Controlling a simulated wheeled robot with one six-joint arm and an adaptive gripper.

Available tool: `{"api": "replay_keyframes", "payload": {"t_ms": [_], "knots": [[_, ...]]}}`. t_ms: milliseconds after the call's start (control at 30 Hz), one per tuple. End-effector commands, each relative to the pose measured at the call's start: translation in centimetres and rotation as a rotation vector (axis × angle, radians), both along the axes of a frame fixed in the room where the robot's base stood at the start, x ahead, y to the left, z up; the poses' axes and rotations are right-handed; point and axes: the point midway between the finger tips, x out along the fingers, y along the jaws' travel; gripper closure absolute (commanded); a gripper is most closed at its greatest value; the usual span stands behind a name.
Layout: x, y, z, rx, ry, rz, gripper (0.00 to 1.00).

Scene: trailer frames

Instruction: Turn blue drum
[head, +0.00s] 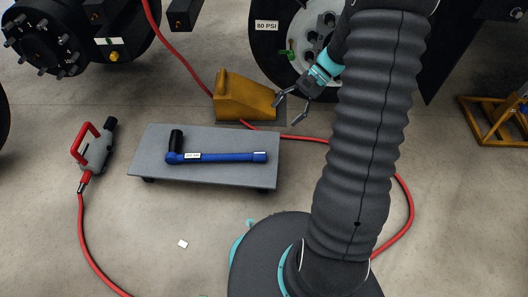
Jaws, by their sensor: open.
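I see no blue drum in the head view. The only mostly blue thing is a long-handled wrench (215,157) with a black socket end, lying on a low grey platform (225,180). A black hub drum with studs (45,42) shows at the upper left, its top cut off by the frame. My gripper (287,112) is open and empty, with its fingers spread. It is just right of the yellow wheel chock (243,98) and in front of the wheel; I cannot tell whether a finger touches the chock.
A wheel (268,52) marked 80 PSI stands behind my gripper. A red air hose (180,52) runs past the chock and loops across the floor. A red-handled air tool (95,150) stands left of the platform. A yellow stand (495,120) is at right. The front-left floor is mostly clear.

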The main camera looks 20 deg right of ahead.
Motion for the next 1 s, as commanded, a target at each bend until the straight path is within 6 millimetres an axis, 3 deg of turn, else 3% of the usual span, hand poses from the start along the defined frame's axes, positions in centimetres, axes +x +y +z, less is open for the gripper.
{"api": "replay_keyframes", "payload": {"t_ms": [33,300,700,833,1000], "knots": [[0.5,-0.7,-1.8,0.043,0.034,-0.034,0.32],[2.2,-3.6,-9.7,0.267,0.169,-0.209,0.32],[1.6,-7.0,-22.2,0.6,0.31,-0.481,0.32],[0.9,-7.5,-25.1,0.677,0.333,-0.547,0.32],[0.4,-7.8,-27.1,0.731,0.345,-0.593,0.32]]}}
